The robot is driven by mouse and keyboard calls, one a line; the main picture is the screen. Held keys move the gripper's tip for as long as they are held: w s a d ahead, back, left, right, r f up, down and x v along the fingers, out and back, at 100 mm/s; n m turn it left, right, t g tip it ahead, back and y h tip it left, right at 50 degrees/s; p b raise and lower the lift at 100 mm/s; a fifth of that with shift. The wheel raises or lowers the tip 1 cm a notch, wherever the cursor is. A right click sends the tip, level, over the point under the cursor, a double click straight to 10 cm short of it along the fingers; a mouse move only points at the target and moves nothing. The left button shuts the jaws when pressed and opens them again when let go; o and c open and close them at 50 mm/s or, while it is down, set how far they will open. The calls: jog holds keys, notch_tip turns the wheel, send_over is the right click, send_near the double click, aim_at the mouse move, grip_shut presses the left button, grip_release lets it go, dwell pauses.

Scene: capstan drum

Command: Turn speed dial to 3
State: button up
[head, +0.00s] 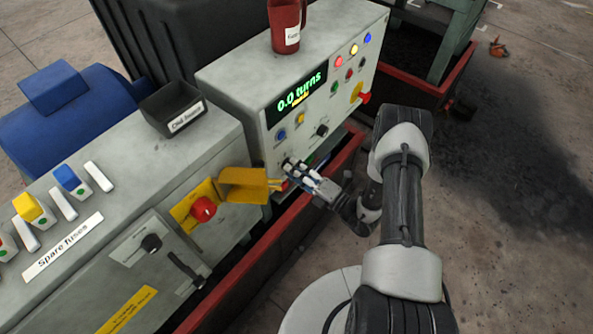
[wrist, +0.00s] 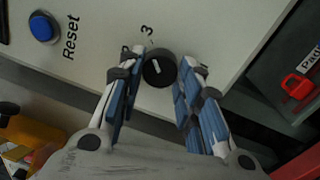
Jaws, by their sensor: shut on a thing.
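The speed dial (wrist: 160,69) is a round black knob with a short white mark, low on the grey panel (wrist: 215,25). In the wrist view, a printed 3 (wrist: 147,30) stands just above it, and the white mark points roughly toward that 3. My gripper (wrist: 157,75) has a blue-padded finger on each side of the dial and is shut on it. In the head view, my gripper (head: 290,168) is at the panel's lower left and hides the dial.
A blue Reset button (wrist: 43,27) is left of the dial. Another black knob (head: 321,130) is on the panel. A yellow guard (head: 243,185) and red knob (head: 203,209) are close by on the left. A red-rimmed trough (head: 265,250) runs below.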

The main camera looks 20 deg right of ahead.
dwell(0.4)
jog(key=o, duration=1.1)
jog(key=shift+c, duration=0.2)
jog(key=v, duration=1.2)
